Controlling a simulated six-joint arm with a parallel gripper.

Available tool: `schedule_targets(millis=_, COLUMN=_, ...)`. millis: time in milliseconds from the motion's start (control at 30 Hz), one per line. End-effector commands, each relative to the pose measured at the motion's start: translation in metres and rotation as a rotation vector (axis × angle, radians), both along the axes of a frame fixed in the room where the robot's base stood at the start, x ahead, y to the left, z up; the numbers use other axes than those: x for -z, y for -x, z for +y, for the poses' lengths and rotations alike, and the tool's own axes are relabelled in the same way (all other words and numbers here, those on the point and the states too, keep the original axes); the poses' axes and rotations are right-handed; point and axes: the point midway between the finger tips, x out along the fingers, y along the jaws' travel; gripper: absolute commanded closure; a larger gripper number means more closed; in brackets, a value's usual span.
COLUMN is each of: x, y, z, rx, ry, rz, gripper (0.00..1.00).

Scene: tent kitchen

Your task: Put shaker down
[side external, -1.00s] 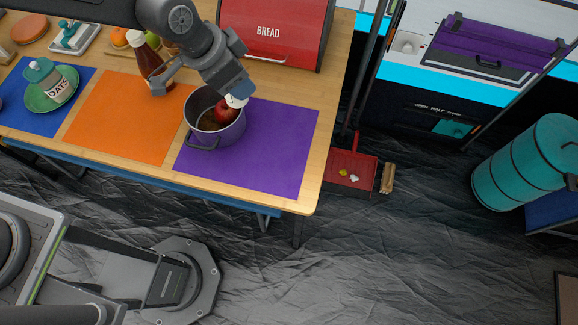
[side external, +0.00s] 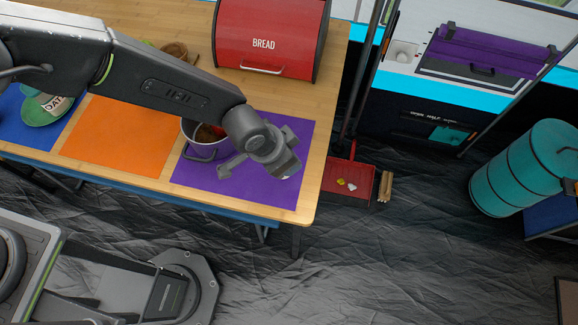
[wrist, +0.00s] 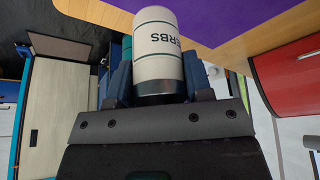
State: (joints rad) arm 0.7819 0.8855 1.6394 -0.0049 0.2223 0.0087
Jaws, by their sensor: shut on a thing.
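The shaker (wrist: 157,55) is a white cylinder with a dark lower band and the word HERBS, seen upside down in the wrist view. My gripper (side external: 280,166) is shut on it, with one finger on each side. In the side view my gripper is over the right part of the purple mat (side external: 215,186), and the shaker is almost wholly hidden behind it. The gap between shaker and mat cannot be told.
A grey pot (side external: 205,152) stands at the mat's left side, partly behind my arm. The red bread box (side external: 268,45) stands at the back. The orange mat (side external: 120,137) is bare in front. The table's right edge (side external: 318,170) is close to my gripper.

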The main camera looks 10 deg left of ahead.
Motion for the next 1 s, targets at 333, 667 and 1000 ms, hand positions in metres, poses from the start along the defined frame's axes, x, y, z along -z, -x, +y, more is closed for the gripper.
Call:
schedule_targets(millis=333, x=0.026, y=0.004, z=-0.010, rx=-0.001, ry=-0.003, rz=0.002, gripper=0.79)
schedule_targets(millis=667, x=0.046, y=0.003, z=-0.010, rx=-0.001, ry=0.000, rz=-0.001, gripper=0.79)
schedule_targets(millis=1000, x=0.049, y=0.003, z=-0.010, rx=-0.001, ry=0.000, rz=0.000, gripper=0.41)
